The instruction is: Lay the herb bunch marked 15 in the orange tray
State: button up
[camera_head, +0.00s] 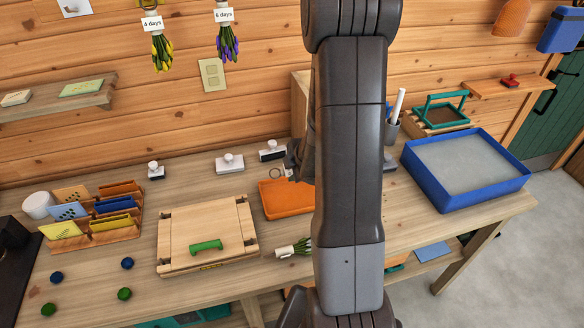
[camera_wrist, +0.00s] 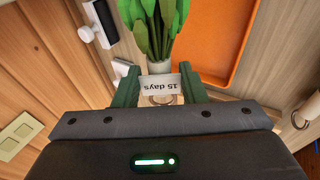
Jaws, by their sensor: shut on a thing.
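The herb bunch marked 15 days (camera_wrist: 158,25) has broad green leaves, a pale wrapped stem and a white tag that reads upside down in the wrist view. My gripper (camera_wrist: 160,84) is shut on its stem end, with a green finger on each side. The orange tray (camera_wrist: 208,40) lies to the right of the bunch in the wrist view. In the head view the orange tray (camera_head: 285,200) is on the bench, partly hidden by my arm. The held bunch and my gripper's fingertips are hidden behind my arm there.
Another bunch with white stems (camera_head: 293,248) lies on the bench in front of the tray. A wooden press (camera_head: 207,236) stands left, stamps (camera_head: 230,163) behind, a blue basin (camera_head: 466,170) right. Yellow (camera_head: 162,52) and purple (camera_head: 227,43) bunches hang on the wall.

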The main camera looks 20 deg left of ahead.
notch_tip(320, 180, down, 8)
jog(key=b, duration=0.7)
jog(key=shift+f, duration=0.1)
jog(key=o, duration=0.8)
jog(key=shift+p+v, duration=3.6)
jog(key=shift+v, duration=3.35)
